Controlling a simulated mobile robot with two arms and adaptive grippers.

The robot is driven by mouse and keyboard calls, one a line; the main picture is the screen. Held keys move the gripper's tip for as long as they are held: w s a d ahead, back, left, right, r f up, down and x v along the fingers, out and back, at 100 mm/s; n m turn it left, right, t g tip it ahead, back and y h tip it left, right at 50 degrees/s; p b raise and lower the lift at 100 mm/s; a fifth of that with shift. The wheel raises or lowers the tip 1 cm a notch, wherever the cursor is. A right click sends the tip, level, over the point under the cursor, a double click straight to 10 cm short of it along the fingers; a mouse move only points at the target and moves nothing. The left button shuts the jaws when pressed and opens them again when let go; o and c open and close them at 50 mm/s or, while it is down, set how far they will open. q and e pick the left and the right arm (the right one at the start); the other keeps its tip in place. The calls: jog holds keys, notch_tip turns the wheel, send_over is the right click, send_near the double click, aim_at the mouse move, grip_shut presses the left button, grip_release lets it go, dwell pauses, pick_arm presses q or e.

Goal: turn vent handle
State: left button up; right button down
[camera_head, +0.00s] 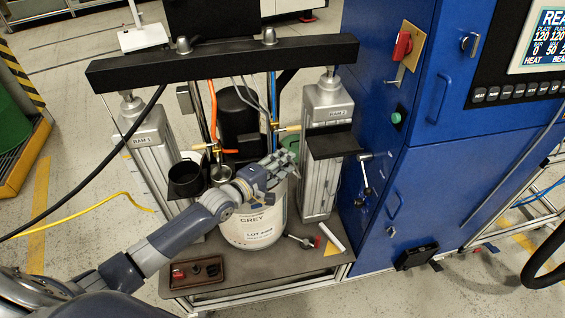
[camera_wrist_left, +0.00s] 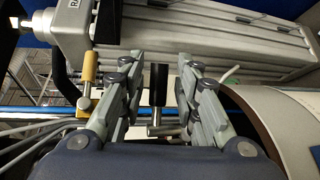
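My left gripper (camera_head: 282,165) reaches in from the left above the white pail (camera_head: 252,232) labelled GREY, between the two ram columns. In the left wrist view the left gripper (camera_wrist_left: 158,68) is open, its two fingers apart. A handle with a black grip (camera_wrist_left: 159,84) and a metal cross-piece at its lower end stands between the fingers, with gaps on both sides. It looks like the vent handle, but no label shows. In the head view the gripper hides this handle. My right gripper is not in view.
The RAM 2 column (camera_head: 322,150) stands right of the gripper and the RAM 1 column (camera_head: 150,150) left. A black crossbeam (camera_head: 225,62) spans them. A blue cabinet (camera_head: 390,170) is at right. A brown tray (camera_head: 197,273) and a wrench (camera_head: 300,241) lie on the base plate.

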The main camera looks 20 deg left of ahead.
pick_arm(q)
jog(key=v, duration=1.2)
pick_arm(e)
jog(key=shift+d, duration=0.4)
